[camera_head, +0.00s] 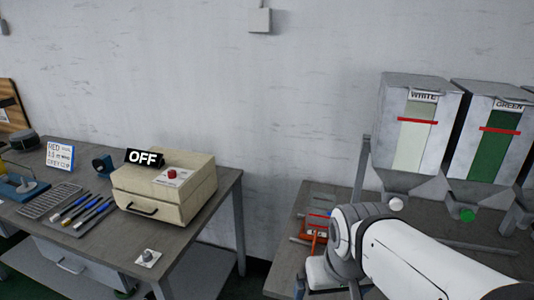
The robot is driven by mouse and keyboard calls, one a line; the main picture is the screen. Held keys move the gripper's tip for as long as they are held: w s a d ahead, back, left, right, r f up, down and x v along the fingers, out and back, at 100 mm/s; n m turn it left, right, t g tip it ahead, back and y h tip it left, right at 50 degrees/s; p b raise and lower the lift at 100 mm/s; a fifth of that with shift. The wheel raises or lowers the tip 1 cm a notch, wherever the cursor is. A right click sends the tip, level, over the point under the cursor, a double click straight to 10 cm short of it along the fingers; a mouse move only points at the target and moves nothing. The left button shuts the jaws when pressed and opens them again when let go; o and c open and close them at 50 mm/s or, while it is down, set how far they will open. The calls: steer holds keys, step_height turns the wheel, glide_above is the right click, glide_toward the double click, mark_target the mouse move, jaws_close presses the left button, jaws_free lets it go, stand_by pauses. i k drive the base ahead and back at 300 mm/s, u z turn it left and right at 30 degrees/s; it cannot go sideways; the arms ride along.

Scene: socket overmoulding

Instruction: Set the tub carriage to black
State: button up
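Two hoppers stand on the right-hand bench, one labelled WHITE (417,130) and one labelled GREEN (494,140). A hopper labelled black does not show. A grey rail (455,244) runs along the bench below the hoppers. A small orange-red part (312,234) shows at the left end of the rail, partly hidden by my arm. It may be the tub carriage, but I cannot tell for certain. My white arm reaches in from the lower right across the bench front. The fingers of my gripper do not show.
A gap separates the benches. Another hopper (524,190) is cut off at the right edge.

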mark_target(301, 235)
steer(key=u, duration=0.7)
steer(key=k, duration=1.2)
steer(key=z, duration=0.25)
steer(key=i, duration=1.5)
steer(key=z, duration=0.05)
